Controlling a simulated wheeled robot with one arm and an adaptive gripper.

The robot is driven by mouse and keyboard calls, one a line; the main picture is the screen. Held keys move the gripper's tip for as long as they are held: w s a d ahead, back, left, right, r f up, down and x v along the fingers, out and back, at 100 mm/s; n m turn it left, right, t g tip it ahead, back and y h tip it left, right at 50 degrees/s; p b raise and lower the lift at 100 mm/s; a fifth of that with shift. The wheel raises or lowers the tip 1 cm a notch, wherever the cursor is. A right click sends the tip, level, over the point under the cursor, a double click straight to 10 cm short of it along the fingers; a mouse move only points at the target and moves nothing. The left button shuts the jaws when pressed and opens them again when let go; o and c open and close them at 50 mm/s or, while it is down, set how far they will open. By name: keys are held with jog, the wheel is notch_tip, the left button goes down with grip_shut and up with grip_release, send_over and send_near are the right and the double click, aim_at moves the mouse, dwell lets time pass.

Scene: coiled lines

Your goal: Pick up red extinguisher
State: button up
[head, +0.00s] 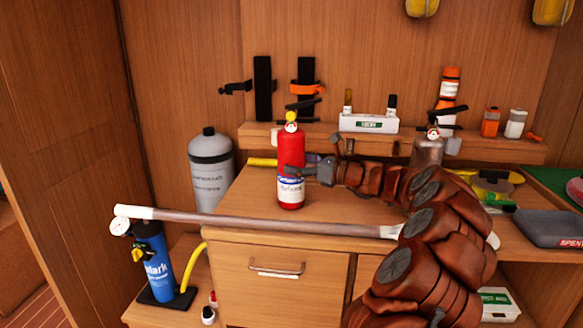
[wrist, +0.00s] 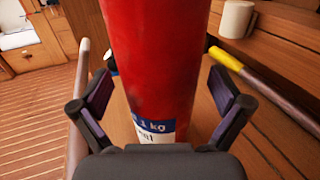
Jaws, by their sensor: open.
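The red extinguisher (head: 291,160) stands upright on the wooden counter, with a black handle, a small gauge and a white and blue label. My gripper (head: 312,172) reaches it from the right in the head view, at about the height of its label. In the wrist view the red extinguisher (wrist: 160,70) fills the middle, between the two spread fingers of my gripper (wrist: 162,98). The fingers are open, one on each side of the body, with gaps showing. The extinguisher's top is out of the wrist view.
A silver extinguisher (head: 428,151) stands behind my arm. A grey cylinder (head: 210,170) and a blue pump (head: 156,262) stand left of the counter (head: 240,222). A long pole (head: 260,222) runs along the counter's front edge.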

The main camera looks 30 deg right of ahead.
jog(key=shift+x, duration=0.9)
jog(key=c, duration=1.6)
jog(key=shift+r, duration=0.1)
jog(key=shift+c, duration=0.5)
jog(key=shift+r, duration=0.1)
